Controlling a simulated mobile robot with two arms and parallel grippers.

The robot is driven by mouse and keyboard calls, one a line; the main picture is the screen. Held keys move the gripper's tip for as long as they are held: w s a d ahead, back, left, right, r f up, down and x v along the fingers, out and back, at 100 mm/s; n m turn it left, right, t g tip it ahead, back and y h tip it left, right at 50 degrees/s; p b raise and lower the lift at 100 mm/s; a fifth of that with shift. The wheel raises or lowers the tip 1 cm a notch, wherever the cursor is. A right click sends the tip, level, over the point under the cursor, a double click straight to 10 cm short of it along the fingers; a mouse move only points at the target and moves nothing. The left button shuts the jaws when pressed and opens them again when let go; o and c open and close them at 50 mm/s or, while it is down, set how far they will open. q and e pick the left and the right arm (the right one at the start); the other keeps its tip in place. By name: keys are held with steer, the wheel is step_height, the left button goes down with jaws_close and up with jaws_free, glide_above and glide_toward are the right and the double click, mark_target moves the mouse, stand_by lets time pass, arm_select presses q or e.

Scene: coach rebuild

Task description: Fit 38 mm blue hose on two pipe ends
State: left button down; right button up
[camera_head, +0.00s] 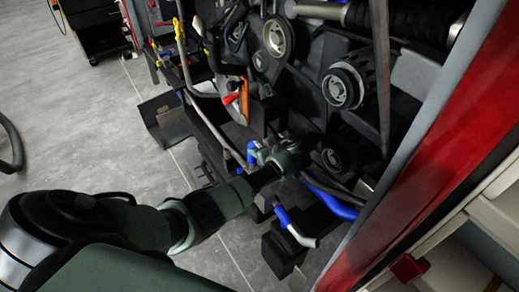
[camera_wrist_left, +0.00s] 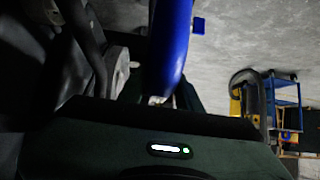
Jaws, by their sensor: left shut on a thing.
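My left gripper (camera_head: 284,156) reaches into the engine bay in the head view and is shut. In the left wrist view a thick blue hose (camera_wrist_left: 170,50) runs straight down to the gripper, and its lower end sits at the jaws. The fingertips are too dark to make out. In the head view a short blue piece (camera_head: 252,152) shows just left of the gripper. A blue curved hose (camera_head: 335,205) lies right of and below it. A pale metal pipe end with a blue sleeve (camera_head: 284,216) stands below the gripper. I cannot tell which blue piece is held. My right gripper is out of view.
Dark pulleys (camera_head: 342,88) and engine parts crowd close above and right of the gripper. A red body panel (camera_head: 440,140) borders the bay on the right. An orange-red handled part (camera_head: 243,98) is above. Grey floor (camera_head: 90,130) is open at left.

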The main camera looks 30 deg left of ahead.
arm_select(q)
steer(key=shift+f+b, duration=0.6)
steer(key=shift+f, duration=0.05)
steer(key=shift+f+b, duration=0.6)
steer(key=shift+f, duration=0.1)
steer(key=shift+f+b, duration=0.55)
steer(key=shift+d, duration=0.1)
stand_by(0.5)
steer(key=shift+c, duration=2.4)
jaws_free()
steer(key=shift+f, duration=0.1)
